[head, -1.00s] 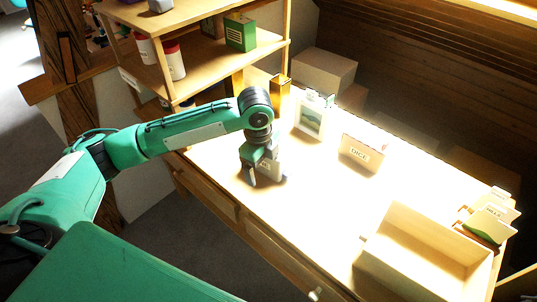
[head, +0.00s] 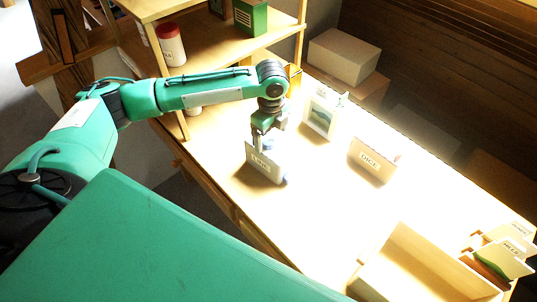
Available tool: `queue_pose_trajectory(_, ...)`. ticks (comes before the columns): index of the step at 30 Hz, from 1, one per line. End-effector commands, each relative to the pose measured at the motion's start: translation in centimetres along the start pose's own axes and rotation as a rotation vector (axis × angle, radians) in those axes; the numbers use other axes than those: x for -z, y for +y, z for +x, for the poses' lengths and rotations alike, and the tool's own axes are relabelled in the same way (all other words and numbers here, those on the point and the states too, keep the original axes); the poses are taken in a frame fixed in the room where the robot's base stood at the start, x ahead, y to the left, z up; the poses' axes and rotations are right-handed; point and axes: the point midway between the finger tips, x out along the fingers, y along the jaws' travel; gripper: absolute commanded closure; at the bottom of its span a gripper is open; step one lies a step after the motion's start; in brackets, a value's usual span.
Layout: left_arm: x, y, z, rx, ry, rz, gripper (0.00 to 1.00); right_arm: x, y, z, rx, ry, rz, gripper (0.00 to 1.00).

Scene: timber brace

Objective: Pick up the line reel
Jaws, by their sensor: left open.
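A small pale label card (head: 262,165) stands near the left edge of the lit table; its lettering is too small to read surely. Behind it a bluish round thing, possibly the line reel (head: 285,180), shows only as a sliver at the card's lower right. The rest is hidden by the card. My left gripper (head: 265,138) points down just above and behind the card, with its jaws open. Whether its fingertips touch anything is hidden. My right gripper is not in view.
A card marked DICE (head: 371,160) and a white picture frame (head: 322,115) stand to the right. An open wooden box (head: 405,262) is at the front right, beside more label cards (head: 503,258). A shelf (head: 205,60) rises at the back left. The table middle is clear.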

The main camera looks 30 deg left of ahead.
Motion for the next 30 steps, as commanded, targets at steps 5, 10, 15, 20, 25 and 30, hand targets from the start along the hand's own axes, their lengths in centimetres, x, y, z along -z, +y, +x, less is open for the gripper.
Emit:
queue_pose_trajectory(5, 0.0, 0.0, 2.1, 0.0, 0.0, 0.0, 0.13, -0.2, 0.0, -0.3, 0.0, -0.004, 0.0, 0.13)
queue_pose_trajectory(10, -0.3, 0.0, 3.2, -0.002, 0.001, -0.001, 0.13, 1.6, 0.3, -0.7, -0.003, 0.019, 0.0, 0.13)
queue_pose_trajectory(15, -1.0, -0.1, 5.7, -0.002, 0.0, -0.001, 0.13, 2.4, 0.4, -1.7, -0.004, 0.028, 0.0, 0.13)
queue_pose_trajectory(20, -0.9, -0.1, 7.5, 0.0, 0.0, 0.001, 0.13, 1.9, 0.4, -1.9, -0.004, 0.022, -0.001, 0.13)
queue_pose_trajectory(25, -0.9, -0.1, 7.7, 0.002, 0.0, 0.001, 0.13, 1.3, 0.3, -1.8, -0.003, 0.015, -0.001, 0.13)
queue_pose_trajectory(30, -0.9, -0.1, 7.7, 0.001, 0.0, 0.001, 0.3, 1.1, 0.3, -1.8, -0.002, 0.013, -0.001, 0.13)
